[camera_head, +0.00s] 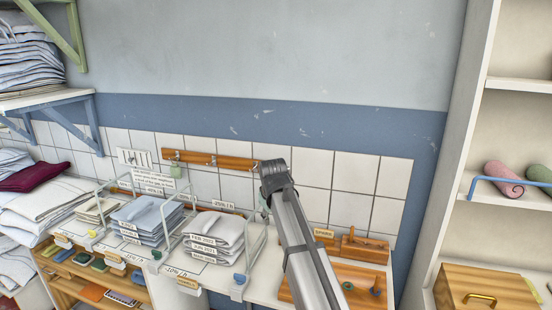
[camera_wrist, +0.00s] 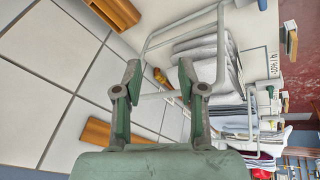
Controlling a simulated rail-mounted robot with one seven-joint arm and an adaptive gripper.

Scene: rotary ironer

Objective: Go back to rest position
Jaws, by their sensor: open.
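My gripper (camera_wrist: 159,76) shows in the wrist view with its two green and grey fingers spread apart and nothing held between them. A pale wire rack (camera_wrist: 158,97) lies beyond the fingertips, and part of its frame passes across the gap; I cannot tell how close it is. In the head view my grey arm rises from the bottom right to a dark joint in front of the tiled wall (camera_head: 313,170). The gripper is mostly hidden behind that joint there. Stacked folded grey cloths (camera_head: 214,232) stand in the rack just left of the arm.
More folded cloths (camera_head: 146,217) stand in the racks to the left. A wooden hook rail (camera_head: 211,160) is on the wall behind. A wooden board (camera_head: 362,291) and a wooden block (camera_head: 364,247) lie right of my arm. A tall white shelf (camera_head: 462,140) bounds the right side.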

